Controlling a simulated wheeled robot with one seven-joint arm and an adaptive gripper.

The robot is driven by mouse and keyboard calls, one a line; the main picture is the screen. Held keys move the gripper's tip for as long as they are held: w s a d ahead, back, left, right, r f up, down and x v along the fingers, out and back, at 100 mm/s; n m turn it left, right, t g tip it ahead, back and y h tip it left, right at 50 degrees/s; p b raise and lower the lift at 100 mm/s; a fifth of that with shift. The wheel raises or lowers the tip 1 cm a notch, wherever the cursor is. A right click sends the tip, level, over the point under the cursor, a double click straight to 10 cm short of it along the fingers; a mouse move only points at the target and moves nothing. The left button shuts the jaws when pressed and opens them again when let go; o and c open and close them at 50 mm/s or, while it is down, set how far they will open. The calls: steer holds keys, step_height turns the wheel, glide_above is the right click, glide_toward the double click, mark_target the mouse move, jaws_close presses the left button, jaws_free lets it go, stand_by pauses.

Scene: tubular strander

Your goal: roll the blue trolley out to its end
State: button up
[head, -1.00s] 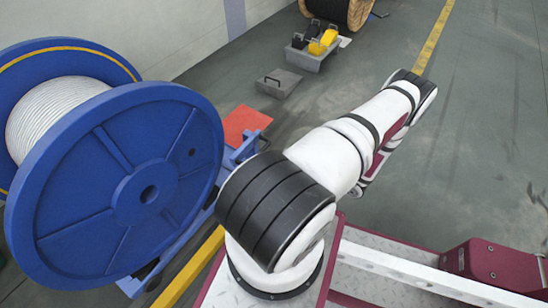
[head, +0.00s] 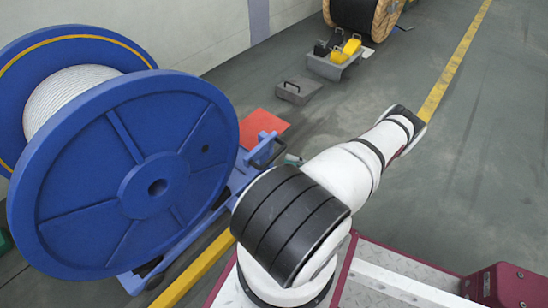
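The blue trolley (head: 243,174) is low on the floor at left, beneath a large blue reel (head: 95,215) wound with white cable (head: 70,92). Its frame shows at the reel's right side and under its lower edge; the reel hides most of it. A dark bar handle (head: 268,150) stands at its right end. My arm stretches from the lower middle toward the upper right, to the right of the trolley. My gripper is not visible, so I cannot tell if it holds anything.
A red plate (head: 262,128) lies on the floor just beyond the trolley's handle end. A grey block (head: 298,91), a grey bin with yellow and black items (head: 336,65) and a wooden drum (head: 365,18) stand farther back. The floor at right is clear.

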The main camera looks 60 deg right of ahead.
mark_target(274, 155)
steer(key=b+x, duration=0.1)
steer(key=x, duration=0.5)
steer(key=shift+w+a, duration=0.1)
steer(key=shift+w, duration=0.3)
jaws_close()
